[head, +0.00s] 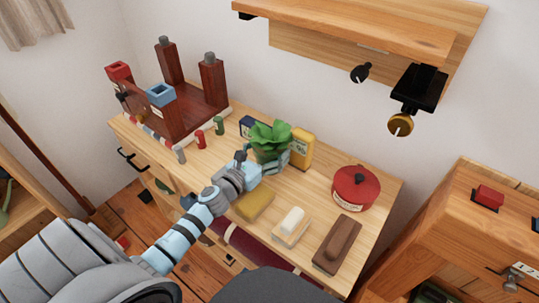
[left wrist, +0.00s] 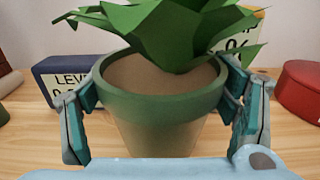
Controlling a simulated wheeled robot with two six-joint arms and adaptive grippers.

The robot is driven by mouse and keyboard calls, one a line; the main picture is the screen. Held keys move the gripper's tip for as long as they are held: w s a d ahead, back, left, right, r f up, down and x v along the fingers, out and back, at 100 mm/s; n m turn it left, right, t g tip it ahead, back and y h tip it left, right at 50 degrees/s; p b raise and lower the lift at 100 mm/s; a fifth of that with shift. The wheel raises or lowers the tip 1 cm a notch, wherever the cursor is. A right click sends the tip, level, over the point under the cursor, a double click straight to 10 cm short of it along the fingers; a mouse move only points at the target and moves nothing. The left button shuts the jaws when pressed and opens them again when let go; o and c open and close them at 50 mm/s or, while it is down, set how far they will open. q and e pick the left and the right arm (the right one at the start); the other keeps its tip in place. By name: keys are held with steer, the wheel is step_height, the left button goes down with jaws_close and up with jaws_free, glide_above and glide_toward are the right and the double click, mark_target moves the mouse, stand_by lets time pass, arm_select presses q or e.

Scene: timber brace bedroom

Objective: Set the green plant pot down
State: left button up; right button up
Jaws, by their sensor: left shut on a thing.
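The green plant pot (left wrist: 160,105) has a green rim, a tan lower body and a leafy plant (head: 270,137) growing from it. My left gripper (head: 268,168) reaches over the wooden dresser top from the left. In the left wrist view its two fingers (left wrist: 165,108) press on both sides of the pot's rim, so it is shut on the pot. The pot stands upright. Its base is hidden behind my gripper, so I cannot tell whether it touches the wood. My right gripper is not in view.
Behind the pot are a dark blue box (head: 247,127) and a yellow box (head: 301,149). A red round tin (head: 355,188) stands to the right. A yellow block (head: 256,205), a soap-like block (head: 292,222) and a brown brush (head: 338,243) lie in front. A wooden shelf (head: 360,30) overhangs.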

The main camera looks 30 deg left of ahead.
arm_select(q)
steer(key=o, duration=1.5)
steer(key=shift+f, duration=0.1)
steer(key=shift+c, duration=0.2)
steer(key=o, duration=0.4)
steer(key=shift+o, duration=0.2)
steer(key=shift+r, duration=0.2)
